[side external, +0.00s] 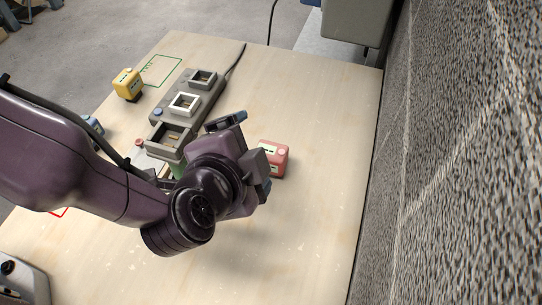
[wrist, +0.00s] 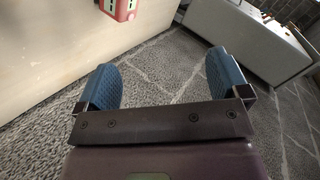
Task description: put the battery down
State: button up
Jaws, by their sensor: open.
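A red battery (side external: 273,158) with a pale label stands on the wooden table, just right of my gripper (side external: 252,152) in the side view. In the wrist view, the red battery (wrist: 120,7) is cut off by the top edge, beyond the left fingertip. My gripper (wrist: 163,75) is open, its blue pads wide apart, with nothing between them. A yellow battery (side external: 128,84) stands at the far left of the table. A blue one (side external: 93,124) is partly hidden behind my arm. A green thing (side external: 177,170) is mostly hidden by my arm.
A grey charging block (side external: 203,100) with square bays and a cable lies left of my gripper. A green outline (side external: 160,70) is marked at the far left; part of a red outline (side external: 60,212) shows. The table's right side is clear, with a rough wall (side external: 450,150) beyond.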

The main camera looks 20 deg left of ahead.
jog(key=n, duration=1.2)
send_near(271, 151)
jog(key=shift+g, duration=0.4)
jog(key=x, duration=0.4)
jog(key=shift+w+a+r, duration=0.1)
jog(key=shift+w+a, duration=0.1)
jog(key=shift+a, duration=0.05)
jog(key=shift+d+x, duration=0.2)
jog(key=shift+x, duration=3)
jog(key=shift+r, duration=0.15)
jog(key=c, duration=1.2)
